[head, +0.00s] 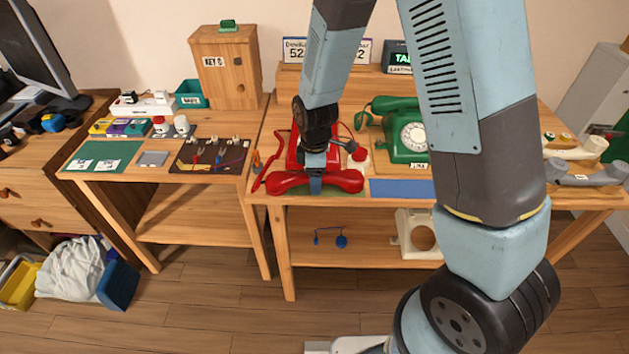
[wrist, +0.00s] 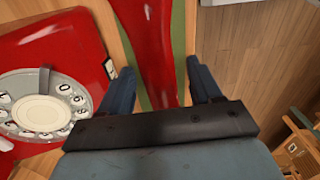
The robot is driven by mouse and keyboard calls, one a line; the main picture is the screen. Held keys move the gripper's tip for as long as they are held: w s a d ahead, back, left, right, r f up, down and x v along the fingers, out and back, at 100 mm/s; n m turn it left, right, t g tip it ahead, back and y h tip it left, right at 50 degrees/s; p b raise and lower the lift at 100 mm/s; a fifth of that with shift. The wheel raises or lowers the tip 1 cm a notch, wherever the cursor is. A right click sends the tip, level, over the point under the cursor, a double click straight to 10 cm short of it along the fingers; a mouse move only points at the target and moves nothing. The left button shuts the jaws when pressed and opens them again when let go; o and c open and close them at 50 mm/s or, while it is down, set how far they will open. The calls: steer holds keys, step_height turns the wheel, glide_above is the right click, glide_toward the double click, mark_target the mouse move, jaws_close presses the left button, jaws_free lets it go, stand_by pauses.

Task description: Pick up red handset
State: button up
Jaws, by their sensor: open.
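The red handset (head: 346,181) lies lengthwise along the front edge of the table, in front of the red dial phone (head: 297,153). My gripper (head: 316,187) is directly over the middle of the handset, pointing down. In the wrist view the handset (wrist: 155,45) runs between the two open fingers of my gripper (wrist: 160,78), with a gap visible on both sides. The red phone with its pale dial (wrist: 42,105) is at the left there. My wrist hides part of the phone in the head view.
A green dial phone (head: 404,130) stands to the right, behind a blue mat (head: 402,188). A red coiled cord (head: 273,160) lies left of the red phone. Pale and grey handsets lie at the far right. A side table (head: 155,160) with tools is at left.

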jaws_close()
stand_by(0.5)
steer(key=shift+r, duration=0.1)
